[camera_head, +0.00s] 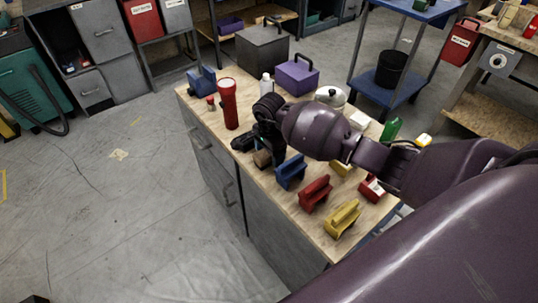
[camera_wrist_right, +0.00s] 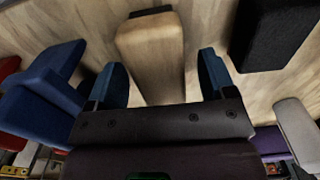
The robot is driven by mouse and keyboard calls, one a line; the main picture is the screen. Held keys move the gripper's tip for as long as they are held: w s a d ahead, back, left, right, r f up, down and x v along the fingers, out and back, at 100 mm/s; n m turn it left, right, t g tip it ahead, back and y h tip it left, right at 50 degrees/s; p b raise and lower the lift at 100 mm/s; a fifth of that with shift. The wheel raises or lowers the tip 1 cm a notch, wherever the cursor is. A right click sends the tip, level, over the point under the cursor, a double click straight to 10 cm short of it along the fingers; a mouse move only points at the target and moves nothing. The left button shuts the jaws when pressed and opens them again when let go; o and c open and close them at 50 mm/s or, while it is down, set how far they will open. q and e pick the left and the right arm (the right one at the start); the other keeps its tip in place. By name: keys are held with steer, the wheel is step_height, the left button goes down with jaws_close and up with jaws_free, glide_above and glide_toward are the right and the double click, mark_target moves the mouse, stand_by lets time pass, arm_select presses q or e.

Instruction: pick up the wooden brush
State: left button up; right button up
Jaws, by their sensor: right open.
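The wooden brush (camera_wrist_right: 151,52) is a pale tan block in the right wrist view. It lies on the bench top between the two blue fingertips of my right gripper (camera_wrist_right: 162,78), with clear gaps at the sides. In the head view a small part of the brush (camera_head: 262,159) shows just below the right gripper (camera_head: 266,146), and the rest is hidden by it. The right gripper is open and holds nothing. My left gripper is not in view.
On the workbench (camera_head: 335,255), blue (camera_head: 290,172), red (camera_head: 315,193) and yellow (camera_head: 342,218) brushes stand to the right of the gripper. A black object (camera_wrist_right: 275,35) lies close by. A red flashlight (camera_head: 228,103) stands upright at the left, and a purple box (camera_head: 297,77) stands behind.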

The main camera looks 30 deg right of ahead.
steer(key=c, duration=1)
steer(key=shift+w+r, duration=0.1)
steer(key=shift+r, duration=0.45)
steer(key=shift+c, duration=0.2)
step_height(320, 180, up, 19)
steer(key=p, duration=0.2)
